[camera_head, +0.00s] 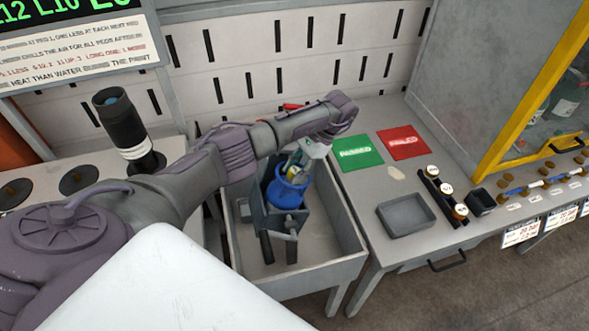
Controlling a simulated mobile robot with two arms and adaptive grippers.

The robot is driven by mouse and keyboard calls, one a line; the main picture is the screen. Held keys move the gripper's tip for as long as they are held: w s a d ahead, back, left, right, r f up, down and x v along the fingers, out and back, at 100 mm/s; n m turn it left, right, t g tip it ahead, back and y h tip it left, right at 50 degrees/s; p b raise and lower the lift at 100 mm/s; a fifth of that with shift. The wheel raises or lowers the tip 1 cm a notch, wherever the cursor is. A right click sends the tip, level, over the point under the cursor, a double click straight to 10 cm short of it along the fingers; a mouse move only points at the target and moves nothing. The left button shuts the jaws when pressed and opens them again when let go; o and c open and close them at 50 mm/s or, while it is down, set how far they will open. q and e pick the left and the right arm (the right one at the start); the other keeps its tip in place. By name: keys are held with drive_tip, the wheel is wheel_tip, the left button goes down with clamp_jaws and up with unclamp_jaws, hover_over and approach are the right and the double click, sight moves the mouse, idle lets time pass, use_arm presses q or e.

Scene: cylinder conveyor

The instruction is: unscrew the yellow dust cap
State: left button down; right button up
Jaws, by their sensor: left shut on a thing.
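A blue cylinder (285,194) stands upright in a dark grey clamp (264,222) inside a grey, open-topped bin. The yellow dust cap (292,171) shows as a small patch of yellow at the cylinder's top, mostly hidden by my left gripper. My left gripper (296,169) reaches down from the wrist at the upper right, over the cylinder's top, and is shut on the cap. The fingers are small here, and the cap's thread cannot be seen. My right gripper is out of view.
The bin (341,224) has raised walls around the clamp. On the right table lie a green pad (358,153), a red pad (404,143) and an empty grey tray (407,214). A dark rack (436,193) with several capped pieces stands beside the tray. A black cylinder (121,122) stands at left.

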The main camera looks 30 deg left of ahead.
use_arm(q)
drive_tip(key=c, duration=0.8)
unclamp_jaws()
drive_tip(key=shift+w+f, duration=0.1)
drive_tip(key=shift+w, duration=0.05)
drive_tip(key=shift+c, duration=0.2)
drive_tip(key=shift+w+d+r+p, duration=0.1)
drive_tip(key=shift+r+p, duration=0.35)
drive_tip(key=shift+r, duration=0.25)
drive_tip(key=shift+w+d+r+p, duration=0.1)
drive_tip(key=shift+r+p, duration=0.3)
drive_tip(key=shift+r, duration=0.25)
drive_tip(key=m+t+y+p, duration=0.1)
drive_tip(key=m, duration=0.4)
drive_tip(key=shift+m, duration=0.7)
drive_tip(key=shift+f, duration=0.1)
drive_tip(key=shift+y, duration=0.3)
